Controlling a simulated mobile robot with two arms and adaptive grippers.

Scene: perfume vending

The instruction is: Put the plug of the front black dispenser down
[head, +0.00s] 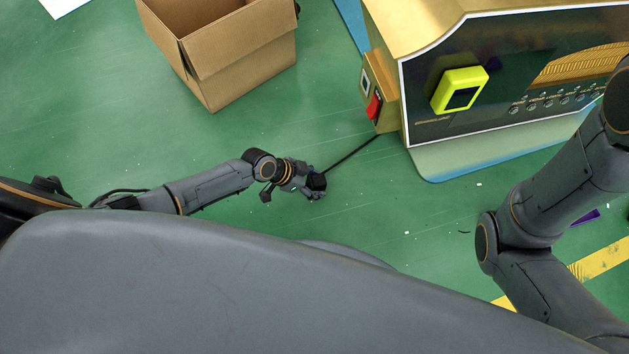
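The dispenser (430,90) is a gold machine with a black front panel, at the upper right of the head view. A thin black cable (352,157) runs from its lower left corner down to my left gripper (314,186). The small black plug (317,181) is at the cable's end, between the fingers of my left gripper, which looks shut on it. The fingers hide part of the plug. Its height over the green floor is hard to tell. My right arm shows at the right, but its gripper is not in view.
An open cardboard box (238,55) stands on the floor at the upper left of the gripper. A red switch (374,107) is on the dispenser's left side. A yellow floor stripe (600,262) lies at the lower right. The green floor (400,210) around the gripper is mostly clear.

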